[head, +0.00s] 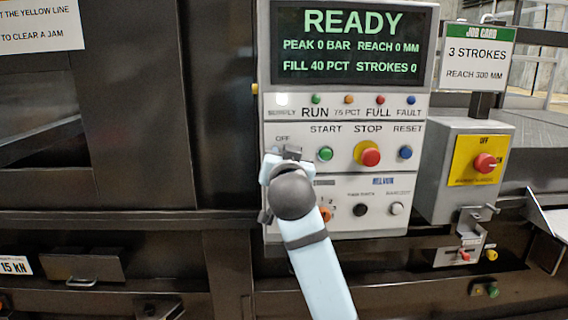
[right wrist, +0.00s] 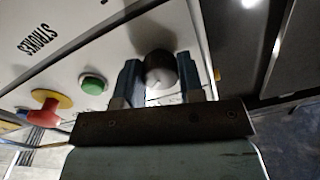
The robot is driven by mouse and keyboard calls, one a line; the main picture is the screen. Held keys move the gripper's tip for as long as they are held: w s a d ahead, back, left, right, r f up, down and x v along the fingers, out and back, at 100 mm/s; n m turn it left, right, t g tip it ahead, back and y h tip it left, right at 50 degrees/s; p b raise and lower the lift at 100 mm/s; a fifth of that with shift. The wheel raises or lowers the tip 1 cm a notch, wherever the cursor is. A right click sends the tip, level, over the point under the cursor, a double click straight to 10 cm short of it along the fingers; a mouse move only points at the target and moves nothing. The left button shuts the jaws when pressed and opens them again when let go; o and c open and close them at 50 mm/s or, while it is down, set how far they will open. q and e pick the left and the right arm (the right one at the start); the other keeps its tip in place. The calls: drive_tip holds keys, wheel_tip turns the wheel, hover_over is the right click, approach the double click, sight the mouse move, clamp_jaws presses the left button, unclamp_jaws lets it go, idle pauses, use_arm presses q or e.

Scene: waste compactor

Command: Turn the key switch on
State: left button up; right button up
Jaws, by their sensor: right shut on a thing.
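The key switch (right wrist: 160,70) shows in the right wrist view as a dark, round body on the white panel, right of the green start button (right wrist: 93,85). My right gripper (right wrist: 159,76) is shut on it, with one blue-grey finger on each side. In the head view, my right gripper (head: 285,155) is at the left of the control panel (head: 335,190), just below the "OFF" label. There my gripper and wrist hide the switch and its other markings. I cannot tell which position the key is in. My left gripper is not in view.
The display (head: 347,44) reads READY. The red stop button (head: 369,154) and blue reset button (head: 405,152) are right of the green start button (head: 325,154). A grey box with a red rotary switch (head: 486,163) stands farther right.

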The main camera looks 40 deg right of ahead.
drive_tip(key=shift+r, duration=0.1)
idle(0.4)
drive_tip(key=o, duration=0.9)
drive_tip(key=b+v, duration=0.1)
drive_tip(key=v, duration=1.2)
drive_tip(key=shift+s+a+b, duration=0.2)
drive_tip(key=shift+s+b, duration=0.1)
drive_tip(key=shift+b, duration=0.05)
